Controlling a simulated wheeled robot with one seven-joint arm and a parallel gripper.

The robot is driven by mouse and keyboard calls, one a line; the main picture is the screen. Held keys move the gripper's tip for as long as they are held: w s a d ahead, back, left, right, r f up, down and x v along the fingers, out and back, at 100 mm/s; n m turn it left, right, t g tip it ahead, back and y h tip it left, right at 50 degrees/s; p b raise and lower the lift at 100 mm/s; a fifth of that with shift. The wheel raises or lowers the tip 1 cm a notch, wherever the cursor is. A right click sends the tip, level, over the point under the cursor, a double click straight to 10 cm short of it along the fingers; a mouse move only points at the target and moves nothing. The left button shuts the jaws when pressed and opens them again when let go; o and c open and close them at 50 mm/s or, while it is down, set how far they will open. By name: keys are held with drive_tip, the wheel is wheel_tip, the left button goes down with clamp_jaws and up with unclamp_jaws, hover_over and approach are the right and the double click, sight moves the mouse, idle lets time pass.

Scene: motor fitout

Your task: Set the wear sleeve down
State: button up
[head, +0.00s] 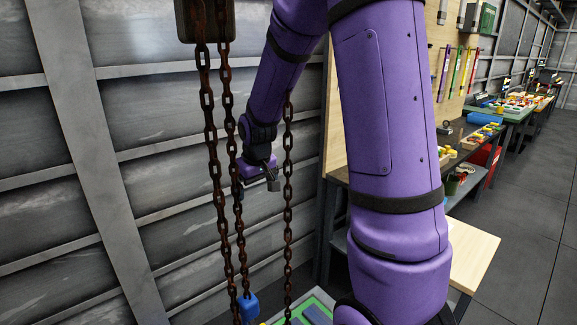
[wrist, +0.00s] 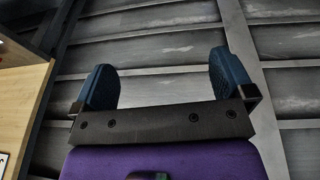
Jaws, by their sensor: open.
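My gripper (head: 268,180) is in front of the grey panelled wall in the head view, behind the hanging chains, which partly cover it. In the wrist view my gripper (wrist: 160,68) has its two blue-padded fingers wide apart, with nothing between them. Only wall panels show beyond the fingers. I cannot make out the wear sleeve in either view.
Rusty chains (head: 211,135) hang from a block (head: 205,20) close to my arm. A blue piece (head: 248,307) is at the chains' lower part, beside a green surface (head: 318,300). Cluttered workbenches (head: 465,185) line the right, with open floor (head: 535,220) beside them.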

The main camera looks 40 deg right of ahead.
drive_tip(key=s+a+r+t, duration=0.1)
drive_tip(key=s+a+r, duration=0.6)
drive_tip(key=s+r, duration=0.6)
drive_tip(key=s+a+r, duration=0.2)
drive_tip(key=s, duration=0.4)
drive_tip(key=s+a+r+t+y, duration=0.1)
drive_tip(key=s+a+r, duration=0.1)
drive_tip(key=s, duration=0.4)
drive_tip(key=shift+s+a+r, duration=0.2)
drive_tip(key=shift+s+r, duration=0.15)
drive_tip(key=shift+r, duration=0.1)
